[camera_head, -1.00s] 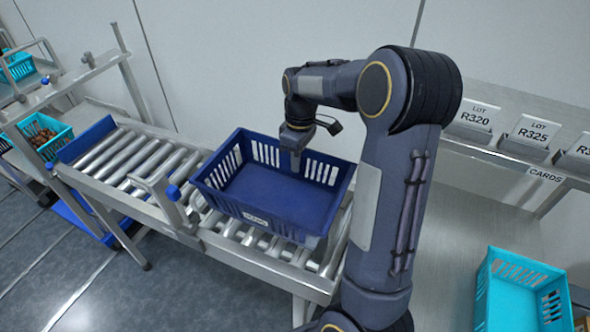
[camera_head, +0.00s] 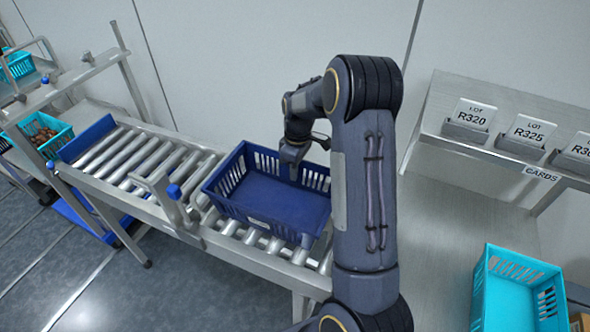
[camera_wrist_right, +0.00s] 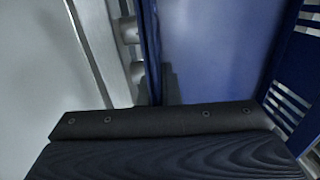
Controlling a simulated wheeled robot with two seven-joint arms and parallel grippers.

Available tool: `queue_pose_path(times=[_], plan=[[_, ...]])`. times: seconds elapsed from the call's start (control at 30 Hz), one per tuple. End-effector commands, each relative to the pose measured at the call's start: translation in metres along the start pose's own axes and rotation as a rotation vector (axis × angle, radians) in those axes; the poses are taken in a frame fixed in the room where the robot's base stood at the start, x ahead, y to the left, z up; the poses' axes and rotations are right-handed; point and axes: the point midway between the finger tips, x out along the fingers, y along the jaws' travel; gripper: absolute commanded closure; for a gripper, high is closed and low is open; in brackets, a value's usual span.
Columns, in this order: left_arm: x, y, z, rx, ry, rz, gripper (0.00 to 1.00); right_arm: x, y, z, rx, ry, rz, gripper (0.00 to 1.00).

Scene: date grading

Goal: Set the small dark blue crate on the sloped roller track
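The small dark blue crate (camera_head: 268,222) is empty and sits at the near end of the sloped roller track (camera_head: 220,247), over its rollers. In the head view its underside looks at or very close to the rollers; contact is not clear. My right gripper (camera_head: 292,168) is at the crate's far wall, with a finger showing inside, and appears shut on that wall. My arm hides the crate's right end. My left gripper is not in view.
A post with a blue knob (camera_head: 174,191) stands on the track's near rail, left of the crate. A card shelf (camera_head: 500,152) is at right, above a metal bench. A turquoise crate (camera_head: 513,300) sits at lower right. The rollers left of the crate are clear.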

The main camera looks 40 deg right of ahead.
Motion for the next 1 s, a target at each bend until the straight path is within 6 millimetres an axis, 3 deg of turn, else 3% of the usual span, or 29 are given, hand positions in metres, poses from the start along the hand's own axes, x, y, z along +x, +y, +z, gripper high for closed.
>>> queue_pose_path(times=[0.43,0.6,0.87,1.0], plan=[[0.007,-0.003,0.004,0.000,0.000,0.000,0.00,0.011,0.001,0.000,0.000,0.001,0.000,1.00],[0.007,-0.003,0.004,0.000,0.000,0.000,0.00,0.011,0.001,0.000,0.000,0.000,0.000,0.76],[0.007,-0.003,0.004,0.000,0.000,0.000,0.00,0.011,0.001,0.000,0.000,0.000,0.000,0.75],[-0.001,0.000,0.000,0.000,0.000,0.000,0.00,-0.001,0.000,0.000,0.000,0.001,0.001,0.75]])
